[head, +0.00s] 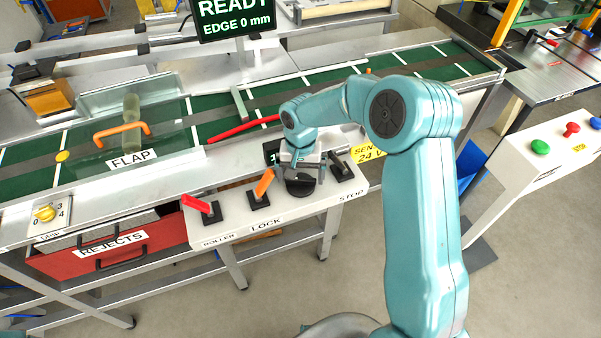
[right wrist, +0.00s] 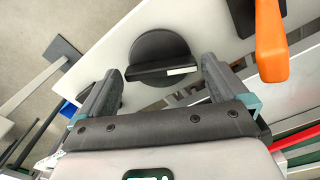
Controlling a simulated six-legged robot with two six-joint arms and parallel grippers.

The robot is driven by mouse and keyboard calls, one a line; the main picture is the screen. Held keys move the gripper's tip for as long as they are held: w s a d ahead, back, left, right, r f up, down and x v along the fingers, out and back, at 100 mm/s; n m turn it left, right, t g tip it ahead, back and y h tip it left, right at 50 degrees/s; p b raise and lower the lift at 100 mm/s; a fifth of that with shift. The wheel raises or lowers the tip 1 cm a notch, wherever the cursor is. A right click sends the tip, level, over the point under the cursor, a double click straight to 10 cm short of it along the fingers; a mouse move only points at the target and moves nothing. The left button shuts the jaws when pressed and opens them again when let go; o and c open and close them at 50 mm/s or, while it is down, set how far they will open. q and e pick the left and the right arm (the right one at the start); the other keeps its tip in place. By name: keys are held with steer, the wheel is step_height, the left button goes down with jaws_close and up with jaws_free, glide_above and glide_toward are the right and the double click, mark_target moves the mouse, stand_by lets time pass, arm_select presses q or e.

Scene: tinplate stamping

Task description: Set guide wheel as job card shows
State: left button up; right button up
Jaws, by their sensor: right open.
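The guide wheel is a round black knob (head: 301,187) with a raised grip bar, on the white control panel between the orange lever and the STOP lever. In the right wrist view the knob (right wrist: 160,45) shows face-on, and its bar carries a white mark at one end. My right gripper (head: 299,168) is above the knob, pointing down. In the right wrist view its open fingers (right wrist: 161,72) are on either side of the bar, apart from it. Part of the knob is hidden by the gripper in the head view. I cannot make out a job card.
A red ROLLER lever (head: 201,205) and an orange LOCK lever (head: 264,184) stand left of the knob. A screen (head: 236,18) reads READY, EDGE 0 mm. A green conveyor (head: 330,83) runs behind. A clear FLAP cover (head: 130,115) and red REJECTS drawer (head: 150,238) are left.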

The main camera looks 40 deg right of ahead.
mark_target(301, 178)
steer(key=shift+w+d+f, duration=0.1)
steer(key=shift+f, duration=0.15)
steer(key=shift+r, duration=0.1)
steer(key=shift+c, duration=0.7)
steer(key=c, duration=0.6)
steer(key=shift+f+n+b, duration=0.2)
steer(key=shift+n+b, duration=0.55)
steer(key=shift+n, duration=0.15)
steer(key=shift+c, duration=0.2)
steer(key=n, duration=0.3)
steer(key=shift+r+b, duration=0.2)
steer(key=shift+b, duration=0.15)
steer(key=o, duration=0.8)
step_height(301, 178, up, 16)
steer(key=shift+r, duration=0.15)
